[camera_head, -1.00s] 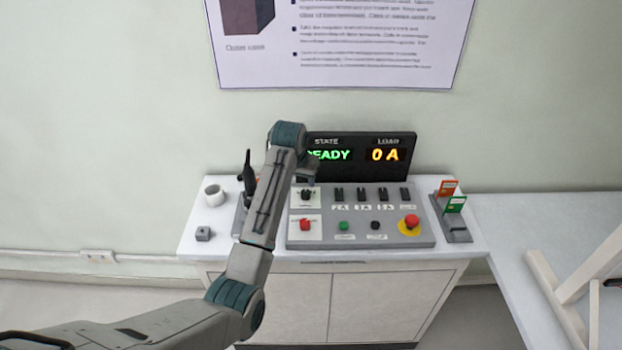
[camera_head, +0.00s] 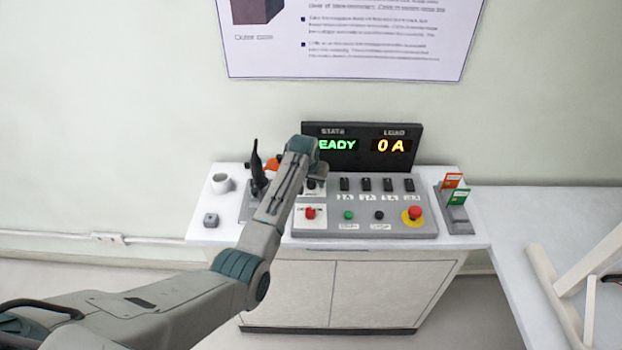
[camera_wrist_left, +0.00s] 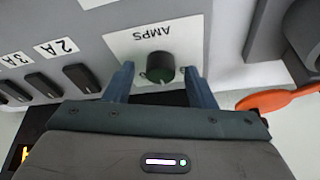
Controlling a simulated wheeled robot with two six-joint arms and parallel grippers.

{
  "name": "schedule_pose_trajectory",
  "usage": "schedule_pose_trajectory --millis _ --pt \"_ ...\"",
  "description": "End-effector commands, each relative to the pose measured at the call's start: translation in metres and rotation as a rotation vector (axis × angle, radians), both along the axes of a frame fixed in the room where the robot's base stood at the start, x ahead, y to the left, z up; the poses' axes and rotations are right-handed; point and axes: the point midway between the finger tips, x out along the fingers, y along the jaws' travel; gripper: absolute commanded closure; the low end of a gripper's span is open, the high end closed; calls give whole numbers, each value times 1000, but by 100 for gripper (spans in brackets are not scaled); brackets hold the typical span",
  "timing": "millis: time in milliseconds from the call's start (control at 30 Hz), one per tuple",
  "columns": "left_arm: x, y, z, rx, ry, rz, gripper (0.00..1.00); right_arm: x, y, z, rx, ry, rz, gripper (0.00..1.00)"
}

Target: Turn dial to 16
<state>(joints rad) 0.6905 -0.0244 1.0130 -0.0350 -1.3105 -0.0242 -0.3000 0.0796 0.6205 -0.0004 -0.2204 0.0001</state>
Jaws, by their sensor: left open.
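The dial (camera_wrist_left: 160,66) is a dark green-black round knob on a white plate marked AMPS, seen in the left wrist view. In the head view its plate (camera_head: 311,195) is mostly hidden behind my left arm. My left gripper (camera_wrist_left: 160,80) is open, with one blue-grey finger on each side of the dial. I cannot tell whether the fingers touch it. The display (camera_head: 362,146) behind the panel reads READY in green, its first letter covered by my arm, and 0 A in yellow. My right gripper is not in view.
The grey control panel (camera_head: 385,229) has several black switches, a red switch (camera_head: 310,213), a green button (camera_head: 348,215) and a red emergency stop (camera_head: 414,212). An orange item (camera_wrist_left: 275,101) lies close beside my left gripper.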

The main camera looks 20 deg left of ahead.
Motion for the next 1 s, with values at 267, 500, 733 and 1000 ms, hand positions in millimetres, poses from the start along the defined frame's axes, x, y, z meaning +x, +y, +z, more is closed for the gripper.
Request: schedule_pose_trajectory --millis 267,500,733,1000 --pt "0 0 0 0 0 0 58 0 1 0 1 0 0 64" --pt "0 0 0 0 0 0 94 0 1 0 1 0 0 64" --pt "0 1 1 1 1 -26 94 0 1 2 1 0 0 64" --pt "0 2 2 0 1 -168 94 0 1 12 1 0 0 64"
